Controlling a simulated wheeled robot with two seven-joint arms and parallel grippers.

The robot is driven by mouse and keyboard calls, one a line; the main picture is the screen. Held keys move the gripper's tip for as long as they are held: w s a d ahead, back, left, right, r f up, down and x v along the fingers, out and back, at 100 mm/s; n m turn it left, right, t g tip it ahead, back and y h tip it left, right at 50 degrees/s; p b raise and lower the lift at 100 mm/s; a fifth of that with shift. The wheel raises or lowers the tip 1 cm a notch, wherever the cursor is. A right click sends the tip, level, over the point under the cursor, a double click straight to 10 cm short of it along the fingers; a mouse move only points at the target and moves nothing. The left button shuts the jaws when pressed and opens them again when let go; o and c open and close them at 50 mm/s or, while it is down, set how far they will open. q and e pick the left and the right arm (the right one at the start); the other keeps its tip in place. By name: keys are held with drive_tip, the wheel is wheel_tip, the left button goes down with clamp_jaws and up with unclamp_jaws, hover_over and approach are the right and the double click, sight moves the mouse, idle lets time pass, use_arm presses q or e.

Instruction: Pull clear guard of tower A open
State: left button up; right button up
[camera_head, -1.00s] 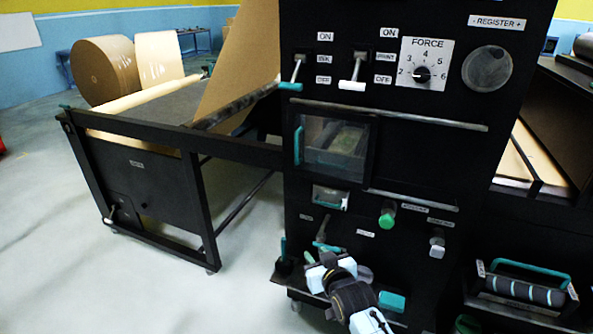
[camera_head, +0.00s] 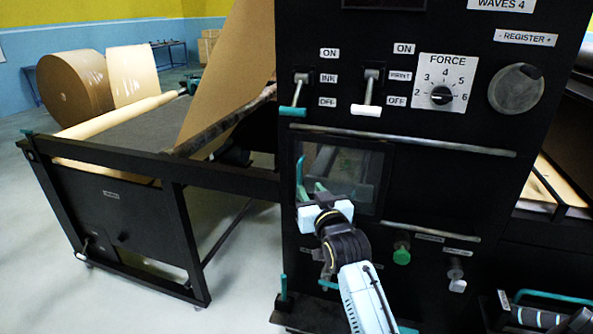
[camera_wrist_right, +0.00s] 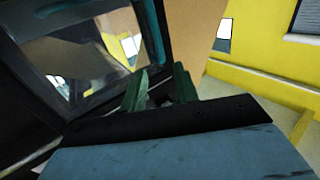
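The clear guard (camera_head: 352,165) is a dark-framed transparent window on the black panel, below the ON/OFF switches, and it looks shut. Its teal upright handle (camera_head: 300,172) is on its left edge. In the right wrist view the guard (camera_wrist_right: 85,65) fills the upper left, with the teal handle (camera_wrist_right: 151,30) along its edge. My right gripper (camera_head: 313,190) is in front of the guard's lower left corner. Its green fingers (camera_wrist_right: 160,80) are apart, with tips just below the handle's end. I cannot tell whether they touch it. My left gripper is out of view.
Two levers (camera_head: 293,95) (camera_head: 368,95) and a FORCE dial (camera_head: 440,95) are above the guard. A metal rail (camera_head: 420,143) runs just over it. A green knob (camera_head: 401,253) is below right. A black feed frame (camera_head: 110,210) stands on the left.

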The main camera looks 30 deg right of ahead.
sight(300, 173)
drive_tip(key=x, duration=1)
drive_tip(key=shift+w+f+b, duration=0.1)
drive_tip(key=shift+w+b, duration=0.05)
drive_tip(key=shift+b, duration=0.15)
clamp_jaws()
